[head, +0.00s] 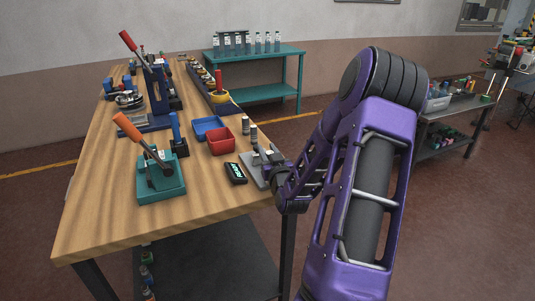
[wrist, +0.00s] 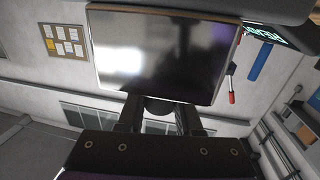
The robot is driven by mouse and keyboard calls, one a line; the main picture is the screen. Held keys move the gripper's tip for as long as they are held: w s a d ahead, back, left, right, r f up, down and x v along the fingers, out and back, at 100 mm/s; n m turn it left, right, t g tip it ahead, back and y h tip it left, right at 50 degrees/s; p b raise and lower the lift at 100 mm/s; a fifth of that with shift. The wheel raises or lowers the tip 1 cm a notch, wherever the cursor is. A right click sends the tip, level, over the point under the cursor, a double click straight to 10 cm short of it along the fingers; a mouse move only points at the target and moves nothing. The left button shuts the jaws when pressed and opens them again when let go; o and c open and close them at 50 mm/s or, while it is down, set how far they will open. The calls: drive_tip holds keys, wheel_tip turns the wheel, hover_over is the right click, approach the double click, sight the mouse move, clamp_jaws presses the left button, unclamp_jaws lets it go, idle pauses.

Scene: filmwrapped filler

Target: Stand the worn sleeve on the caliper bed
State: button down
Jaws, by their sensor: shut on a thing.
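My gripper (head: 274,172) is at the bench's right edge, over the grey caliper bed (head: 250,167). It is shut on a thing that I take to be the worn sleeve. In the wrist view, a large, shiny grey body with thin brownish edges (wrist: 165,60), likely that sleeve, fills the middle in front of the fingers (wrist: 160,115) and hides their tips. In the head view, the sleeve cannot be told apart from the gripper and the bed's upright parts. Whether it touches the bed cannot be told. A black readout (head: 236,173) lies left of the bed; its lettering shows in the wrist view (wrist: 268,36).
Behind the bed stand two small grey cylinders (head: 249,132), a red bin (head: 221,142) and a blue tray (head: 207,127). A green press with an orange handle (head: 161,180) stands to the left. The front of the wooden bench (head: 100,232) is clear.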

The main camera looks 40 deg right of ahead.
drive_tip(key=shift+f, duration=0.25)
drive_tip(key=shift+f, duration=0.15)
drive_tip(key=c, duration=0.6)
unclamp_jaws()
drive_tip(key=p+v, duration=0.1)
drive_tip(key=v, duration=1.1)
